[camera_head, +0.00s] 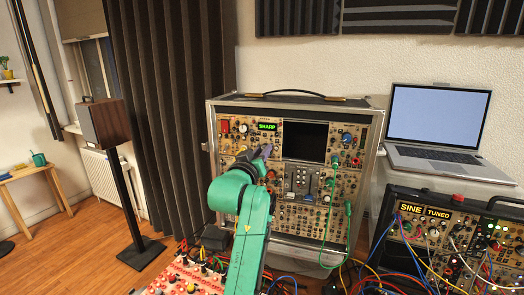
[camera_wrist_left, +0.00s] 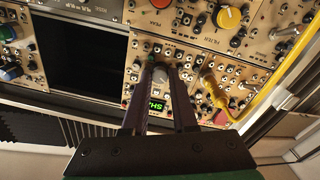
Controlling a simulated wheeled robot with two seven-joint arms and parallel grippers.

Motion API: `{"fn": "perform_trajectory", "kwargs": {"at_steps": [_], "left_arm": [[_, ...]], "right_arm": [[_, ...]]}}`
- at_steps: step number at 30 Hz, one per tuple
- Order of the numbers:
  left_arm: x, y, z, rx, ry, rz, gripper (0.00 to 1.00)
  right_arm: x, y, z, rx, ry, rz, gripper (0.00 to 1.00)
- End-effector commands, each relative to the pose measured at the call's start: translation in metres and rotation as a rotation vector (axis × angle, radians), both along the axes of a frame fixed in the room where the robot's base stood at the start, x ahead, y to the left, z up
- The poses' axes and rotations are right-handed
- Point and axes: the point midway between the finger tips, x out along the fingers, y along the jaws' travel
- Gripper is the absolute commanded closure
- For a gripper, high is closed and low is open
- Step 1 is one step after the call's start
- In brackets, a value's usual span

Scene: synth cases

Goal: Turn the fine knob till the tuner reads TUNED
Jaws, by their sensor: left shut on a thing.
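The tuner display (camera_head: 267,127) on the tall modular case reads SHARP in green letters. In the left wrist view the display (camera_wrist_left: 157,106) shows upside down between my fingers, partly covered. My left gripper (camera_head: 265,152) reaches up to the panel just below the display. In the wrist view its two dark fingers (camera_wrist_left: 161,80) are shut on a grey round knob (camera_wrist_left: 160,73). The head view does not show this knob clearly behind the fingers. My right gripper is in neither view.
A yellow cable plug (camera_wrist_left: 214,90) sits close beside the fingers. A dark blank screen (camera_head: 304,142) is right of the display. A smaller case (camera_head: 450,240) at the right has signs reading SINE and TUNED. A laptop (camera_head: 437,125) stands behind it. Patch cables hang in front.

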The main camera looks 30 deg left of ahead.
Motion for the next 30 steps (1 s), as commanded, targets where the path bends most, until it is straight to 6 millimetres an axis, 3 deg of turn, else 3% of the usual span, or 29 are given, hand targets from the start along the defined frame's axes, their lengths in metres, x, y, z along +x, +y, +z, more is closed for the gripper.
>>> {"fn": "perform_trajectory", "kwargs": {"at_steps": [18,19,21,30], "left_arm": [[0.0003,0.0001,-0.0019,-0.047,-0.005,0.001,1.0],[0.0003,0.0001,-0.0019,-0.047,-0.005,0.001,0.66],[0.0003,0.0,-0.0018,-0.047,-0.006,0.0,0.44],[-0.0005,0.0001,-0.0008,-0.046,-0.008,0.001,0.44]], "right_arm": [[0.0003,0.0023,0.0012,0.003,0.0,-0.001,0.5],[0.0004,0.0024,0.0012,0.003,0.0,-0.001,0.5],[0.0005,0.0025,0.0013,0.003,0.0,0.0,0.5],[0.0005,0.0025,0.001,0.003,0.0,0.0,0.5]]}}
